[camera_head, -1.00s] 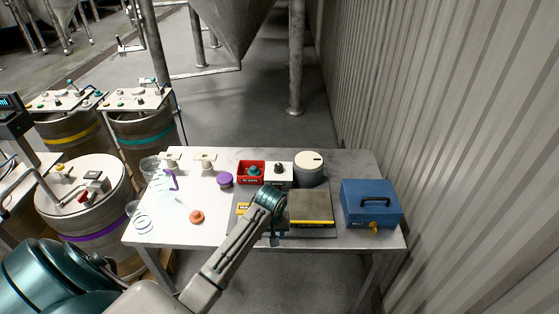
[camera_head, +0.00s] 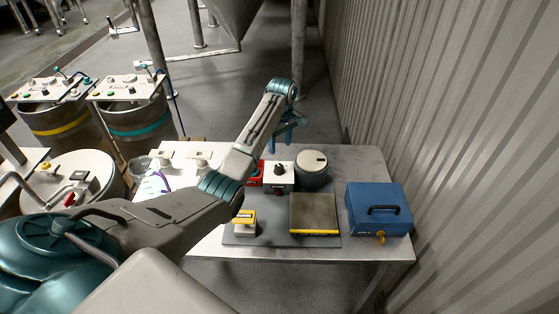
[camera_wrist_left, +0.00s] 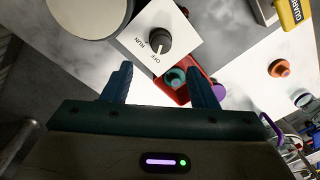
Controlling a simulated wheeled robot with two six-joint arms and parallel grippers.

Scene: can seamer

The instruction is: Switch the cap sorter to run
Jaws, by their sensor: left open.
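The cap sorter switch is a white box (camera_head: 279,177) with a black rotary knob (camera_head: 281,168) on top. It stands near the back of the table, between a red box and a round drum. In the left wrist view the knob (camera_wrist_left: 158,40) lies just beyond my fingertips, with OFF and RUN printed beside it. Its white mark appears to point toward OFF. My left gripper (camera_head: 286,138) points down, above and behind the switch box in the head view. In the wrist view its blue fingers (camera_wrist_left: 160,82) are apart and empty. My right gripper is not in view.
A red box (camera_wrist_left: 172,95) with a teal button sits beside the switch. A round white-topped drum (camera_head: 312,163) stands on its other side. A yellow-marked guard block (camera_head: 245,222), a dark plate (camera_head: 315,212) and a blue case (camera_head: 379,212) are in front and right.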

